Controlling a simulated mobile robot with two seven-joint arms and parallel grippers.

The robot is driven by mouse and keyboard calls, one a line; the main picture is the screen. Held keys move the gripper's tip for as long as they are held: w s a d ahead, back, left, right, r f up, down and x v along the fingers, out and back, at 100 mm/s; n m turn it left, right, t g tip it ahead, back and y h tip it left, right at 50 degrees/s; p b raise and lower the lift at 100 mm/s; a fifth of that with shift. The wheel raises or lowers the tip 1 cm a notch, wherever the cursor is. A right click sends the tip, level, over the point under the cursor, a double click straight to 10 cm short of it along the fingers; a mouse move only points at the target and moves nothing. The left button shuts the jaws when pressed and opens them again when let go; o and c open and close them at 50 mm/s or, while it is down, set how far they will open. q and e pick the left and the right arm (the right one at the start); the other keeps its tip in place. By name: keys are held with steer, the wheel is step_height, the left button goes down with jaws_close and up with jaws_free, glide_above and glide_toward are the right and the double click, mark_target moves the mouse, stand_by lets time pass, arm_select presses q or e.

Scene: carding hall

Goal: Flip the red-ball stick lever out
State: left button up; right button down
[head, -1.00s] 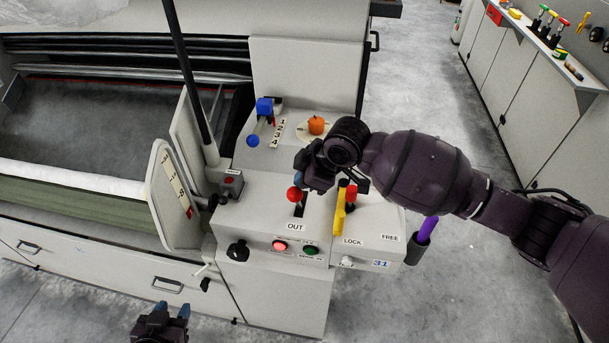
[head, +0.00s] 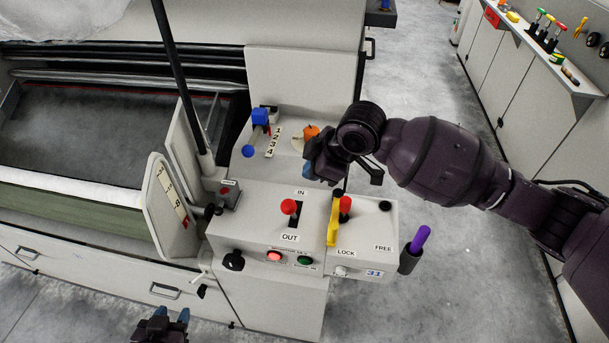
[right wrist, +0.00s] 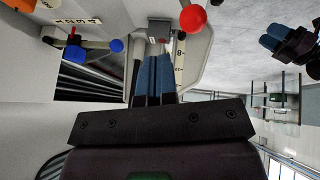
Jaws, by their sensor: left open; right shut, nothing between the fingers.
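The red-ball stick lever (head: 288,207) stands in a dark slot on the grey console, between the IN label (head: 301,192) and the OUT label (head: 290,237). Its ball covers part of the slot, so its exact position along it is hard to tell. The ball also shows at the top of the right wrist view (right wrist: 193,18), to the right of the fingers. My right gripper (head: 322,172) is shut and empty, above and behind the ball and apart from it; its blue fingers fill the wrist view's middle (right wrist: 154,80). My left gripper (head: 171,316) is open and empty, low at the front.
A red-knobbed lever (head: 345,204) with a yellow piece (head: 333,224) stands right of the slot, near LOCK. An orange knob (head: 311,132) and a blue-ball lever (head: 248,151) lie behind. Red (head: 274,256) and green (head: 304,261) buttons are on the front. A purple handle (head: 420,238) stands at right.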

steer(key=v, duration=0.5)
steer(key=shift+s, duration=0.4)
